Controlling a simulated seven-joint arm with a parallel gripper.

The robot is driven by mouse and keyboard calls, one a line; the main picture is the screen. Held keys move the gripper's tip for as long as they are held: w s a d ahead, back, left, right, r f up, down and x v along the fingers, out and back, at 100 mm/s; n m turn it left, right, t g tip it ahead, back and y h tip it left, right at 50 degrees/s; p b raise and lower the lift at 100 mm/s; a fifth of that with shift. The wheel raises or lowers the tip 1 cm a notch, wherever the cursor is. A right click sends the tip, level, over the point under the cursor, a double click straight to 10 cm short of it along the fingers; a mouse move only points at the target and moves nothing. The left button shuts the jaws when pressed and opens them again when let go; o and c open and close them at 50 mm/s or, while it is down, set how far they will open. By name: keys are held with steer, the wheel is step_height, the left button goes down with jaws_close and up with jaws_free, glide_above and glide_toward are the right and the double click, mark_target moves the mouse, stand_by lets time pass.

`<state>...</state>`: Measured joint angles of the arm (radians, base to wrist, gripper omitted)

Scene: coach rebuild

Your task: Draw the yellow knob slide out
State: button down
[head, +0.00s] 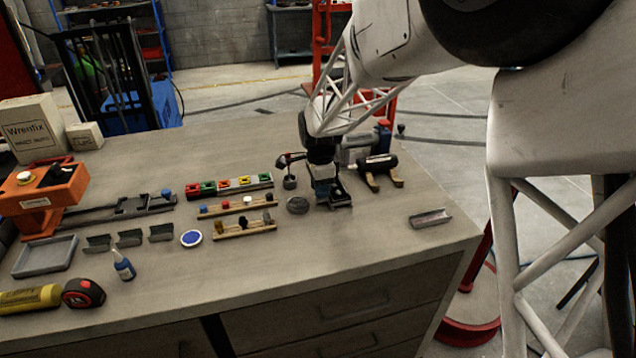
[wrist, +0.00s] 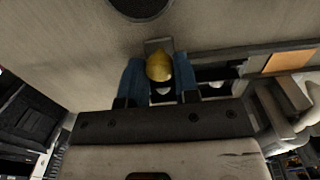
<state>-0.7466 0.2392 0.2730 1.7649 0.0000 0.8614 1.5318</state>
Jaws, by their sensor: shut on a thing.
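The yellow knob (wrist: 158,68) shows in the wrist view, rounded and between my two blue fingers. My gripper (wrist: 159,76) is shut on it, one finger on each side. A small grey piece (wrist: 158,45), apparently the end of the slide, shows just beyond the knob. In the head view my gripper (head: 322,188) points down at a small dark fixture (head: 341,196) on the bench, right of the middle. There the knob is hidden behind my gripper. How far the slide stands out cannot be told.
A dark rail with an orange patch (wrist: 290,62) lies to the right in the wrist view. A grey tray (head: 431,218) lies near the bench's right edge.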

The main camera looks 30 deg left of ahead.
steer(key=shift+s+d, duration=0.15)
steer(key=c, duration=0.8)
jaws_free()
steer(key=shift+c, duration=0.2)
steer(key=shift+r, duration=0.15)
steer(key=shift+r, duration=3.8)
